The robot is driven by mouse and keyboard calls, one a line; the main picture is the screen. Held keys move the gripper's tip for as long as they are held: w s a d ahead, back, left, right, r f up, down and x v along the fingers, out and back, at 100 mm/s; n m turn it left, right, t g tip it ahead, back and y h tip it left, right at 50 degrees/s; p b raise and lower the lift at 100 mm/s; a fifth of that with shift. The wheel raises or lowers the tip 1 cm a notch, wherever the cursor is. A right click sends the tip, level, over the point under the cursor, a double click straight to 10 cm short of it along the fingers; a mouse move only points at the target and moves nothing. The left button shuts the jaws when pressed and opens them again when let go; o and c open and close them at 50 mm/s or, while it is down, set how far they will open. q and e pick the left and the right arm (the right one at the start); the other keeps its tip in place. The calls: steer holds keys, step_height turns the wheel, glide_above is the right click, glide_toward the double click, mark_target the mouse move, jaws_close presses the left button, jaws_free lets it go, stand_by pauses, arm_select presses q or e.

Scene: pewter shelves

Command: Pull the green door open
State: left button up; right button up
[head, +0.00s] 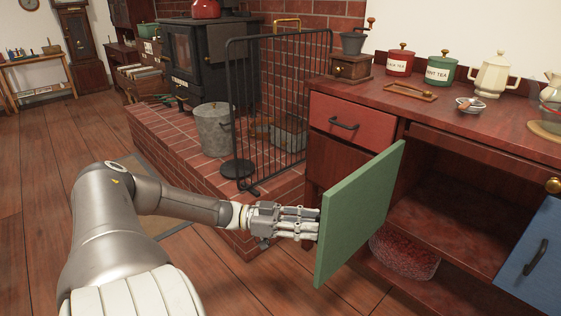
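The green door (358,212) stands swung out from the dark red cabinet, at a steep angle to its front. The compartment (450,205) to its right is exposed. I see the door's broad face; its handle is not visible. My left gripper (314,223) reaches in from the left, with its fingers pointing right at the door's near vertical edge. The fingertips meet or pass behind that edge, so I cannot tell whether they touch or grip it. My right gripper is not in view.
A red drawer (351,122) is beside the door. A blue door (537,262) stands at the lower right. A reddish woven basket (404,258) sits low in the cabinet. A black fire screen (275,110) and brick hearth (185,150) lie behind my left arm.

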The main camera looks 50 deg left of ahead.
arm_select(q)
steer(key=v, duration=0.9)
steer(key=shift+s+a, duration=0.15)
